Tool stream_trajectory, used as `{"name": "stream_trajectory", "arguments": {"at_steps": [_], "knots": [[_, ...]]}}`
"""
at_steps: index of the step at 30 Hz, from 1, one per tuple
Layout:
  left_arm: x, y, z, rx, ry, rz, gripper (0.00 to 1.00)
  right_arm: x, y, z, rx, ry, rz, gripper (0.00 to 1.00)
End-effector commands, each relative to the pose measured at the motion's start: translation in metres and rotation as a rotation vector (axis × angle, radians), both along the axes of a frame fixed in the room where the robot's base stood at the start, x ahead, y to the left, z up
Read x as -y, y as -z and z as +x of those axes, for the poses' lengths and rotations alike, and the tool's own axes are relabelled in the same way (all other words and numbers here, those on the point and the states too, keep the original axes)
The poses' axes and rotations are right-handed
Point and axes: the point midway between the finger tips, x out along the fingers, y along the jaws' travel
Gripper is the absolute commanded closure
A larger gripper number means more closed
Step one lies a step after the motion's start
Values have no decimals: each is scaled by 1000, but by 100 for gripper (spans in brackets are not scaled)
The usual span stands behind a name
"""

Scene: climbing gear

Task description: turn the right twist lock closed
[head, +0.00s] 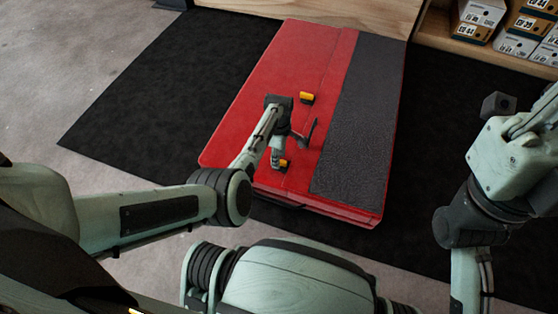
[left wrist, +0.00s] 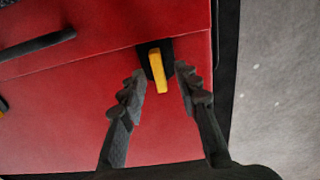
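The red case (head: 262,85) lies on a dark mat. It bears two yellow twist locks on black bases: a near one (head: 283,164) by its front edge and a far one (head: 307,98). I cannot tell for sure which the task calls right. My left gripper (head: 281,157) is over the near lock. In the left wrist view this gripper (left wrist: 158,74) is open, its fingers on either side of the yellow lock handle (left wrist: 157,72), with gaps visible. The handle runs nearly up and down in that picture. My right gripper is not in view; only its arm shows at the right.
A dark bar handle (head: 310,131) sits on the case between the locks, close to my left gripper. A grey textured panel (head: 362,115) covers the case's right side. Shelves with shoe boxes (head: 518,45) stand at the back right. The black mat (head: 150,110) is clear at the left.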

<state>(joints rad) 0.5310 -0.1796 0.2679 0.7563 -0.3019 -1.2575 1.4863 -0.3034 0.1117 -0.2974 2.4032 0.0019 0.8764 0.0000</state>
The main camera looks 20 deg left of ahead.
Motion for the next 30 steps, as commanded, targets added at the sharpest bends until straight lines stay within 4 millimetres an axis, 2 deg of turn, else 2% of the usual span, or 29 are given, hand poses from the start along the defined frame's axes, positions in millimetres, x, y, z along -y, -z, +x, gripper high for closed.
{"name": "stream_trajectory", "arguments": {"at_steps": [3,13,21,30], "knots": [[0,12,1,2,0,0,68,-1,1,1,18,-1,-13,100],[0,15,1,2,0,0,68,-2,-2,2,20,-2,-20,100],[0,15,1,2,0,0,100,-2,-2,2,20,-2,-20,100],[0,15,0,1,6,0,100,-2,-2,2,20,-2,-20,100]]}}
